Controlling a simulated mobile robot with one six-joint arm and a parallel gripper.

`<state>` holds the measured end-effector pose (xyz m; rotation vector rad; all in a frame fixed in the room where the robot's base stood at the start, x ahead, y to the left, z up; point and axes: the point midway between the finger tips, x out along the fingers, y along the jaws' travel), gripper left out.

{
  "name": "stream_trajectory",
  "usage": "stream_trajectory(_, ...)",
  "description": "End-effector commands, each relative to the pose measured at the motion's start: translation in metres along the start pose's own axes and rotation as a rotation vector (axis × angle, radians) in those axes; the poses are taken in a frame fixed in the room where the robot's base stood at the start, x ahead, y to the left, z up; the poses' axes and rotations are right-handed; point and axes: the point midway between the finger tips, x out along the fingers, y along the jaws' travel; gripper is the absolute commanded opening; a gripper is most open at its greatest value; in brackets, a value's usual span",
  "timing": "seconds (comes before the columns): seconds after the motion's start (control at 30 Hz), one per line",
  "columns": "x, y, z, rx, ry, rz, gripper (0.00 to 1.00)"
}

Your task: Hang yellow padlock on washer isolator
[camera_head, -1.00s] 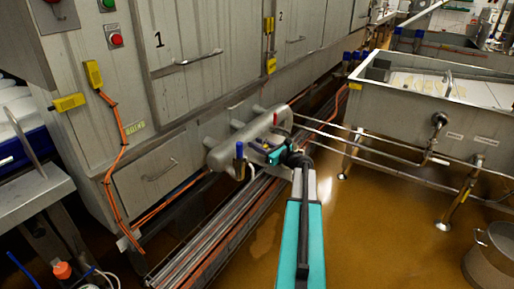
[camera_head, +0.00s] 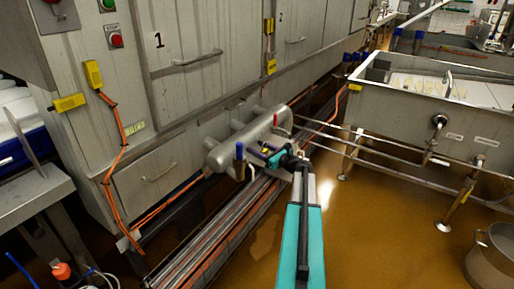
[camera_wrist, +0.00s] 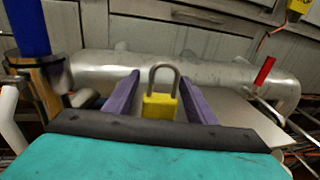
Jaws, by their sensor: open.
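In the wrist view, a yellow padlock (camera_wrist: 160,105) with a grey shackle stands upright, shackle up, between the two purple fingers of my gripper (camera_wrist: 160,88). The fingers are open, with a gap visible on each side of the padlock. The padlock's lower edge is hidden behind my gripper's dark front bar. In the head view, my gripper (camera_head: 262,153) is in front of the big grey pipe, and the padlock is too small to make out clearly. I cannot tell which fitting is the washer isolator; no readable label marks it.
A thick grey pipe (camera_head: 240,142) with a red lever (camera_wrist: 265,72) lies behind my gripper. A blue-handled fitting (camera_wrist: 30,28) stands close on the left. Yellow boxes (camera_head: 93,74) sit on the steel cabinets. A steel basin (camera_head: 440,110) stands right; open floor (camera_head: 385,235) lies in front of it.

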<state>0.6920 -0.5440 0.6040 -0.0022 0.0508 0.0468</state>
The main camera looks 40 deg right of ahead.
Motion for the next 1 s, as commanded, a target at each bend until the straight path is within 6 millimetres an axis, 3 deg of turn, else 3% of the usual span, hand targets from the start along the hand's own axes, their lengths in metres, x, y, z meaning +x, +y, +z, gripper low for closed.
stream_trajectory(0.37, 0.0, 0.0, -0.003, -0.001, 0.0, 0.0, 0.51)
stream_trajectory(1.0, -0.102, 0.002, -0.001, 0.0, 0.001, -0.002, 0.51)
